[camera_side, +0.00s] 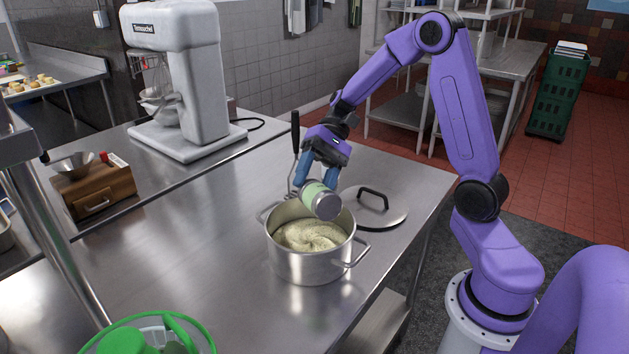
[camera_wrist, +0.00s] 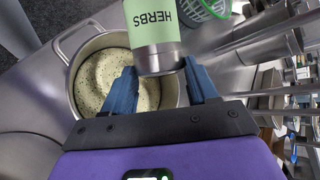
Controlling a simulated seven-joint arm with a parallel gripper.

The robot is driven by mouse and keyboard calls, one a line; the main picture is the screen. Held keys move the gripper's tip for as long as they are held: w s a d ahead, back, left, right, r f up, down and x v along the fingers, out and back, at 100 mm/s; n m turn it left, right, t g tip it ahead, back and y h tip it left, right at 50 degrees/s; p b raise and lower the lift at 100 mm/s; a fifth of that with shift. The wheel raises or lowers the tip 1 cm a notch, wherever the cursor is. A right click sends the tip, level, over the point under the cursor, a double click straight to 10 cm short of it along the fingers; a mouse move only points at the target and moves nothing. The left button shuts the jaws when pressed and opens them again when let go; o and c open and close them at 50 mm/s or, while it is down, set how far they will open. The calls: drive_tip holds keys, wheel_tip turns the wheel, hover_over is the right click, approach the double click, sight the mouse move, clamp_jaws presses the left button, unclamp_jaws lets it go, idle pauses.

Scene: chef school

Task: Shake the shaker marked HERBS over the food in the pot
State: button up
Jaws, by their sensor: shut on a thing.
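My gripper (camera_side: 318,178) is shut on a shaker (camera_side: 322,201) with a pale green label and a grey metal end. In the wrist view the shaker (camera_wrist: 152,25) reads HERBS and sits between my two blue fingers (camera_wrist: 160,88). The shaker is tilted over the pot, its metal end pointing down toward the front right in the side view. The steel pot (camera_side: 305,268) stands on the counter with pale, speckled, swirled food (camera_side: 308,236) in it. The food also shows in the wrist view (camera_wrist: 100,78).
A lid (camera_side: 378,213) lies on the counter (camera_side: 200,250) right of the pot. A dark-handled tool (camera_side: 295,135) stands behind the pot. A white mixer (camera_side: 185,80) and a wooden box (camera_side: 95,190) are at left. A green basket (camera_side: 150,335) is at the front. Counter left of the pot is clear.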

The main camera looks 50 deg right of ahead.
drive_tip(key=shift+r, duration=1.4)
drive_tip(key=shift+f, duration=1.55)
drive_tip(key=shift+r, duration=0.1)
drive_tip(key=shift+r, duration=1.45)
drive_tip(key=shift+f, duration=0.1)
